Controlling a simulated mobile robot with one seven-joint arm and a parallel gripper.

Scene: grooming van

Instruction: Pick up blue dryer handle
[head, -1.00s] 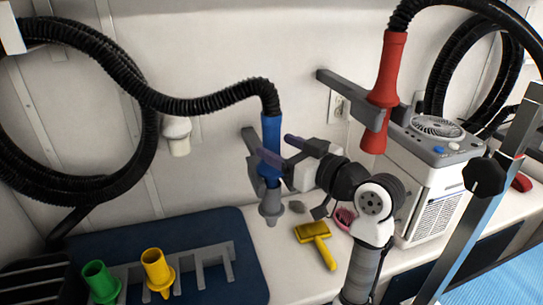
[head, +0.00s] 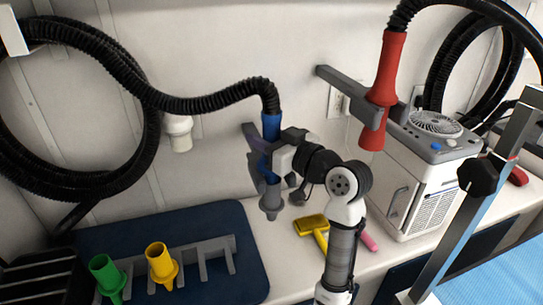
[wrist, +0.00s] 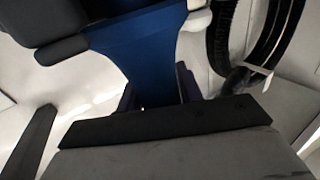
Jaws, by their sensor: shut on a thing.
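The blue dryer handle (head: 270,127) hangs upright at the end of a black corrugated hose in the head view, with a grey nozzle (head: 271,200) at its lower end. A grey wall holder (head: 251,135) is beside and behind it. My gripper (head: 268,150) reaches in from the right and is shut on the handle's middle, hiding part of it. I cannot tell whether the handle still touches the holder.
A red dryer handle (head: 388,70) hangs in a grey holder above a white machine (head: 420,180). A yellow brush (head: 312,224) lies on the counter. Green (head: 106,272) and yellow (head: 160,260) nozzles stand in a grey rack on a dark blue mat (head: 205,220). A metal post (head: 470,230) stands at right.

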